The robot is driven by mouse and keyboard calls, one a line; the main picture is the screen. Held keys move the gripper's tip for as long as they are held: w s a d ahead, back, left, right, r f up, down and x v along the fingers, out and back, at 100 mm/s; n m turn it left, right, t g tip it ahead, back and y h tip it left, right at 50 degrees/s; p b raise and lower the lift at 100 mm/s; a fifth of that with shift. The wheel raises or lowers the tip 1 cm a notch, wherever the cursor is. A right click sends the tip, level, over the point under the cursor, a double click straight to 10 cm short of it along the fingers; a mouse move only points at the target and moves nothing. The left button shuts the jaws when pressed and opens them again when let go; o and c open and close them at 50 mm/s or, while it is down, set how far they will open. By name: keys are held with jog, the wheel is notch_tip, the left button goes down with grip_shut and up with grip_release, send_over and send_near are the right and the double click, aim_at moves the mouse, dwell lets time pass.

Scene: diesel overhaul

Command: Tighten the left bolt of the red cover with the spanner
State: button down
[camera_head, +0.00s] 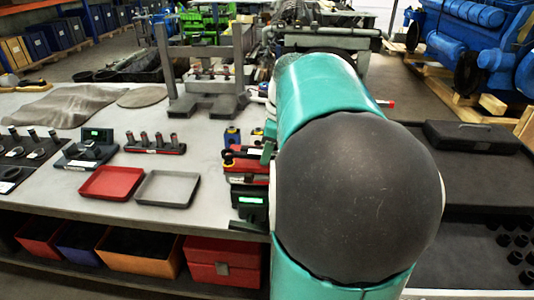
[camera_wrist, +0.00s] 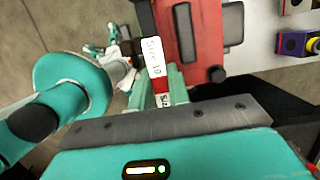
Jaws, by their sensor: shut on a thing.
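I cannot tell whether the spanner touches a bolt. In the head view my arm hides the gripper and the spanner.
A red tray (camera_head: 111,183) and a grey tray (camera_head: 167,188) lie on the bench (camera_head: 218,218). A grey press-like frame (camera_head: 209,75) stands behind them. A blue-and-yellow block (camera_wrist: 293,44) sits right of the cover. Storage boxes (camera_head: 140,252) fill the shelf below.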

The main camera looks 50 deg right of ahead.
dwell(0.3)
jog(key=shift+f, duration=0.55)
jog(key=a+m, duration=0.1)
jog(key=s+a+m, duration=0.1)
jog(key=m, duration=0.1)
jog(key=shift+s+a+h, duration=0.25)
jog(key=shift+h, duration=0.15)
jog(key=shift+m, duration=0.3)
jog(key=a+m, duration=0.3)
jog(key=shift+s+t+h, duration=0.3)
jog(key=shift+s+h, duration=0.05)
jog(key=shift+h, duration=0.05)
jog(key=shift+d, duration=0.1)
